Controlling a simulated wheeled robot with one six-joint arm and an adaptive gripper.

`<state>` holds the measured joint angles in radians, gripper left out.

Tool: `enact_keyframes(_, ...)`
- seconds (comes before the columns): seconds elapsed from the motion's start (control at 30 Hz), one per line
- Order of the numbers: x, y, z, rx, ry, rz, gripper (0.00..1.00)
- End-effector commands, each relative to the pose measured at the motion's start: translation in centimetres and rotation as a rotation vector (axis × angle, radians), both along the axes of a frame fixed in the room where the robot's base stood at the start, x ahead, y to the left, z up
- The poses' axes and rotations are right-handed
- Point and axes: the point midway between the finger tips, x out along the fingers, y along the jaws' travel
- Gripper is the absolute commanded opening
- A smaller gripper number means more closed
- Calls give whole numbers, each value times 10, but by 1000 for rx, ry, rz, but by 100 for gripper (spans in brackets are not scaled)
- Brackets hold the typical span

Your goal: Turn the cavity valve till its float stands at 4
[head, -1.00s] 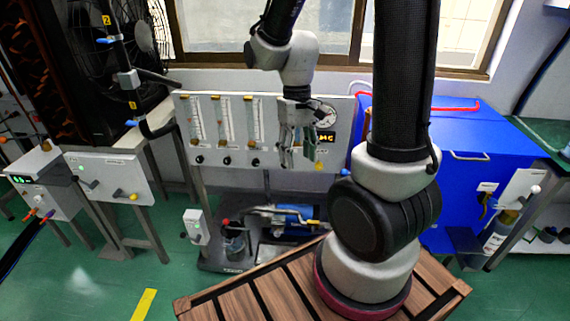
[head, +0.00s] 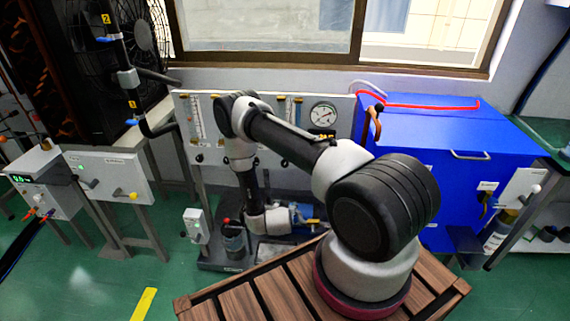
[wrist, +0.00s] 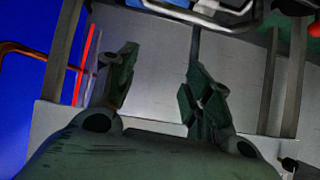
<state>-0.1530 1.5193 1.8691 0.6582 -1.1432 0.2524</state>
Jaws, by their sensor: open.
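The pale flowmeter panel (head: 345,104) stands below the window in the head view. It carries upright float tubes with knobs below them. The left tube (head: 196,118) and its dark knob (head: 199,158) show. My arm crosses the panel's middle and hides part of the tubes and knobs. I cannot tell which valve is the cavity one, and the float readings are too small to read. My gripper is hidden or unclear in the head view. In the wrist view my gripper (wrist: 160,66) is open, its two fingers apart with nothing between them.
A round gauge (head: 323,115) sits at the panel's right. A blue cabinet (head: 450,130) with a red hose (head: 430,105) stands on the right. A pump unit (head: 233,240) is on the floor below. A white box (head: 110,175) with knobs stands at left.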

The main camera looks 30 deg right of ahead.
Motion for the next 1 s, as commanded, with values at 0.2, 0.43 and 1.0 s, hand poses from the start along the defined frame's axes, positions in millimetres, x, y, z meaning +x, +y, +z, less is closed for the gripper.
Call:
enact_keyframes(0.2, 47, -18, 100, -176, -454, -51, 51)
enact_keyframes(0.43, 55, -21, 135, -224, -599, -47, 51)
enact_keyframes(1.0, 114, -61, 134, -220, -595, -45, 51)
